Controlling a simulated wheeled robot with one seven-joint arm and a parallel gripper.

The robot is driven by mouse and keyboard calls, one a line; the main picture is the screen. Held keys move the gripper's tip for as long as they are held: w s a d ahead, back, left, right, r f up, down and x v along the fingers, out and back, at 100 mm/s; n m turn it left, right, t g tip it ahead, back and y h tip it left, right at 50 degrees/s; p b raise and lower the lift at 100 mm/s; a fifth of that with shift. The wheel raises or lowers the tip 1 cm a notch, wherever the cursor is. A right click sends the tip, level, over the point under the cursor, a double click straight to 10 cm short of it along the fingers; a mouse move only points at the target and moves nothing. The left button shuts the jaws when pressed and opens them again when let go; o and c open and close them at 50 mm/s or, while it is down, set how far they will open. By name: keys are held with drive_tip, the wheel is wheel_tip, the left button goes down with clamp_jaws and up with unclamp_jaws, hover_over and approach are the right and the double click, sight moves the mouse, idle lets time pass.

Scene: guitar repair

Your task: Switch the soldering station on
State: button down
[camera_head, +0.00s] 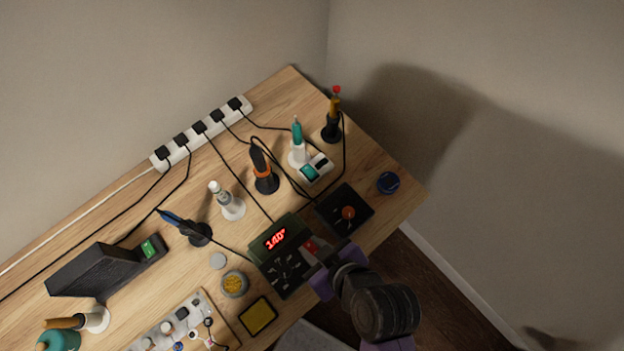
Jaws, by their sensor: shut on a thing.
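The soldering station appears to be the dark box (284,255) near the front right of the bench. Its display (276,239) is lit and reads 140° in red, and a dial with light marks sits in front of it. A red switch-like part (310,246) is at the station's right side. My gripper (318,253) reaches in from the lower right, its jaws at this red part and seemingly shut on it. The gripper body hides part of the station's right edge, and the exact contact is too small to see.
A dark box with an orange knob (348,212) stands close on the right. Several irons in holders, such as the orange one (265,177), stand behind with cables running to a white power strip (203,131). A yellow sponge tray (258,316) and brass-wool cup (234,284) are left.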

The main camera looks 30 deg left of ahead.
drive_tip(key=c, duration=1.2)
unclamp_jaws()
drive_tip(key=shift+c, duration=0.2)
drive_tip(key=v, duration=0.7)
drive_tip(key=shift+d+r, duration=0.2)
drive_tip(key=shift+r, duration=0.15)
drive_tip(key=shift+s, duration=0.1)
